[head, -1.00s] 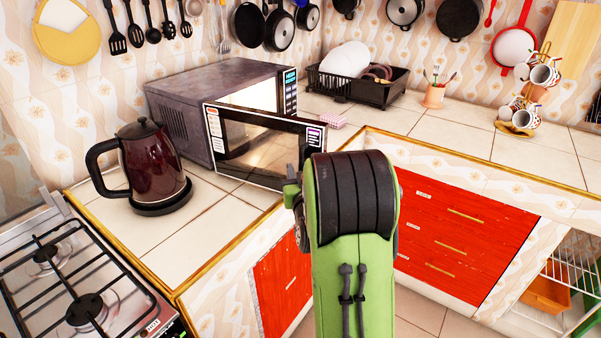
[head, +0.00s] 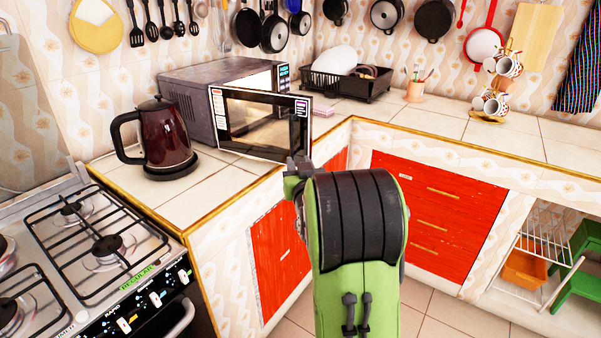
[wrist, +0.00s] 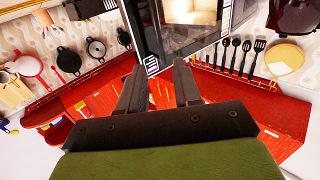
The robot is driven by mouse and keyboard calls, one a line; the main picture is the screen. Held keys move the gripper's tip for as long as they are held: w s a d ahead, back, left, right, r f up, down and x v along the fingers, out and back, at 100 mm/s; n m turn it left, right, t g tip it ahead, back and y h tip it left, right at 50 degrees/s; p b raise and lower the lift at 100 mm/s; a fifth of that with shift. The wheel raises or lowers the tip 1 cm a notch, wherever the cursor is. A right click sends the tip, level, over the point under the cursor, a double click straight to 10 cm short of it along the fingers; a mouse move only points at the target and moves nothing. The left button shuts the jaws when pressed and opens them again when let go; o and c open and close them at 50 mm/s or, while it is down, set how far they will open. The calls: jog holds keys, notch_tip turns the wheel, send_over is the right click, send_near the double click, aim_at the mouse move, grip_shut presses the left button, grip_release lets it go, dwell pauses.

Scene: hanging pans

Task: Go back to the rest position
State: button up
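My green and black arm reaches up through the middle of the head view and hides most of my gripper. A small dark part of my gripper (head: 296,168) shows at the arm's upper left, in front of the counter edge. In the wrist view my gripper (wrist: 160,80) has its two dark fingers apart with nothing between them. The microwave (head: 205,95) stands on the counter with its door (head: 260,122) swung open. The door's edge also shows in the wrist view (wrist: 147,40), close beyond the fingers.
A dark red kettle (head: 160,135) stands left of the microwave. A gas stove (head: 110,260) is at the lower left. A dish rack (head: 345,85) and mug stand (head: 490,95) are on the back counter (head: 440,125). Pans hang on the wall. Floor (head: 430,315) shows at the lower right.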

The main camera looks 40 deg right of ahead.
jog(key=shift+f, duration=0.1)
dwell(0.4)
jog(key=s+a+n+g+y, duration=0.2)
jog(key=s+a+y, duration=0.15)
jog(key=a, duration=0.45)
jog(key=s+a+n+g+y, duration=0.15)
jog(key=s+a, duration=0.25)
jog(key=a, duration=0.5)
jog(key=s+a+f+n+g+y, duration=0.1)
jog(key=s+a+f+g, duration=0.15)
jog(key=s, duration=0.45)
jog(key=s+a+f+g+y, duration=0.1)
jog(key=s+a+g, duration=0.1)
jog(key=s+a, duration=0.35)
jog(key=s+a+f+n+g+y, duration=0.1)
jog(key=s+a+g, duration=0.1)
jog(key=s, duration=0.7)
notch_tip(320, 180, up, 16)
jog(key=p, duration=1.7)
jog(key=shift+s+d+r, duration=0.2)
jog(key=shift+d, duration=0.1)
